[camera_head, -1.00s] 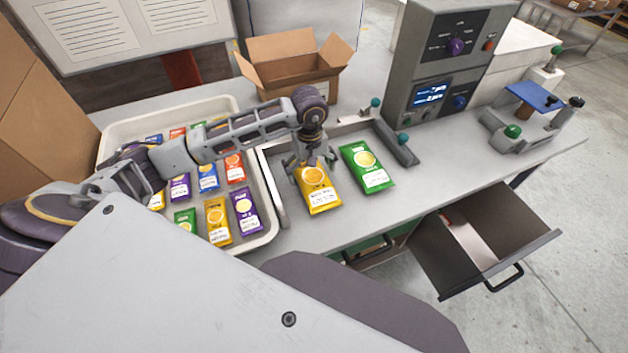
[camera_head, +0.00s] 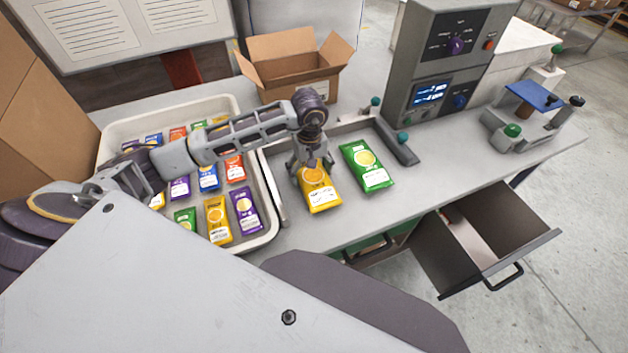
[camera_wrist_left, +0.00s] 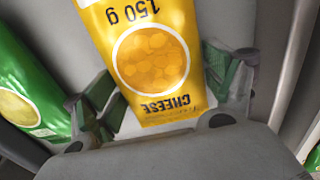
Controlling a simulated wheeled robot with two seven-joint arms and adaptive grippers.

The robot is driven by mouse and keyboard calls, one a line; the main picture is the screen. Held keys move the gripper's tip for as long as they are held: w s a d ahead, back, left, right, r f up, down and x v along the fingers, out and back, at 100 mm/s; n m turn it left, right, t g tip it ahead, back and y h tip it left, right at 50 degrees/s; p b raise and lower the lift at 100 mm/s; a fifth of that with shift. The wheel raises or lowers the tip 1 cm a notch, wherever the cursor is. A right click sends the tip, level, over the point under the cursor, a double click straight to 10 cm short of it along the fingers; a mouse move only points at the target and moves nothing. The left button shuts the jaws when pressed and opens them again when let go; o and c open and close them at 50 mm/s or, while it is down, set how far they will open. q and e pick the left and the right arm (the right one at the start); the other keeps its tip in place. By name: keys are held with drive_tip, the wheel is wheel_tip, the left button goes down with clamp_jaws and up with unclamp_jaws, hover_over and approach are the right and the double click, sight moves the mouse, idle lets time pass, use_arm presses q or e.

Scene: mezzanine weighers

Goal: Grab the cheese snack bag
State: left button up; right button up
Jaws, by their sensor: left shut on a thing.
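The cheese snack bag (camera_head: 320,196) is yellow with a round orange picture and lies on the grey table beside a green bag (camera_head: 367,166). In the left wrist view the bag (camera_wrist_left: 150,60) reads "150 g" and "CHEESE" upside down. My left gripper (camera_head: 311,168) is over the bag's far end, pointing down, with its fingers shut on it. In the left wrist view the green finger pads of my left gripper (camera_wrist_left: 163,95) stand on either side of the bag's end. My right gripper is not in view.
A white tray (camera_head: 262,241) with several coloured bags stands at left. An open cardboard box (camera_head: 291,88) and a grey weighing machine (camera_head: 440,60) stand behind. An open drawer (camera_head: 485,240) juts out at the front right.

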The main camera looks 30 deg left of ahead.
use_arm(q)
drive_tip(key=shift+r, duration=0.7)
wheel_tip(320, 180, up, 7)
drive_tip(key=shift+r+b, duration=0.1)
drive_tip(key=shift+b, duration=0.3)
drive_tip(key=shift+r, duration=0.75)
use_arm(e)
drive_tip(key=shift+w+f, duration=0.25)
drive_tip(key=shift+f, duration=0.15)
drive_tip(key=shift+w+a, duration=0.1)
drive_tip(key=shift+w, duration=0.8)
